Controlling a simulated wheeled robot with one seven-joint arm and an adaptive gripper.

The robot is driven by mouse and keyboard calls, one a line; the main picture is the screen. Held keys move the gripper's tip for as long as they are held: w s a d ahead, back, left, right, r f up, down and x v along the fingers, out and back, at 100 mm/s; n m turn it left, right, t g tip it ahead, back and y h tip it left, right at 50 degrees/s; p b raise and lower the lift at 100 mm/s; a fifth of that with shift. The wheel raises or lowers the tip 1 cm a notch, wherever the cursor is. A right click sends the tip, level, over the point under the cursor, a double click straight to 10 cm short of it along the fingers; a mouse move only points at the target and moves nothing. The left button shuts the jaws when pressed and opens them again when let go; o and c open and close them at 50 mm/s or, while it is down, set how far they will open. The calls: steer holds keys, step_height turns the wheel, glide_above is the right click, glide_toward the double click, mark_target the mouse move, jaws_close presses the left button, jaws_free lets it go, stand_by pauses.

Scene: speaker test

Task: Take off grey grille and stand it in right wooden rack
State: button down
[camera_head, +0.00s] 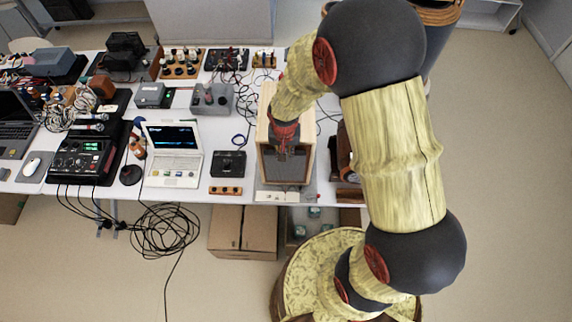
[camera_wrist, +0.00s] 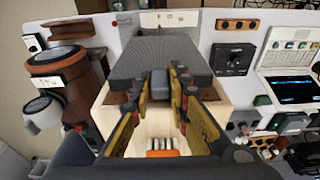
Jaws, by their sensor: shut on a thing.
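The grey grille (camera_head: 283,167) is a dark flat panel at the front of the pale wooden speaker box (camera_head: 267,105). In the wrist view the grille (camera_wrist: 168,52) spans the upper middle, its near edge between my fingers. My gripper (camera_head: 284,145) is shut on the grille; its fingers also show in the wrist view (camera_wrist: 162,85). I cannot tell whether the grille is clear of the box. Brown wooden pieces (camera_head: 344,150) stand just right of the box, partly hidden by my arm; I cannot tell clearly which is the right rack.
A white laptop (camera_head: 175,157), a black box (camera_head: 229,164) and a small wooden strip (camera_head: 226,190) lie left of the speaker. A labelled brown cylinder (camera_wrist: 58,62) stands beside the box in the wrist view. Cables hang off the front edge. Cardboard boxes (camera_head: 243,230) sit below.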

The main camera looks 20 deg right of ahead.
steer(key=shift+s+a+b, duration=0.25)
steer(key=shift+s+a, duration=0.1)
steer(key=shift+s, duration=0.45)
steer(key=shift+s+a+b, duration=0.25)
steer(key=shift+s+a, duration=0.05)
steer(key=shift+s, duration=0.45)
steer(key=shift+s+a+b, duration=0.25)
steer(key=shift+s+a, duration=0.1)
steer(key=shift+s, duration=0.45)
steer(key=shift+f, duration=0.15)
stand_by(0.3)
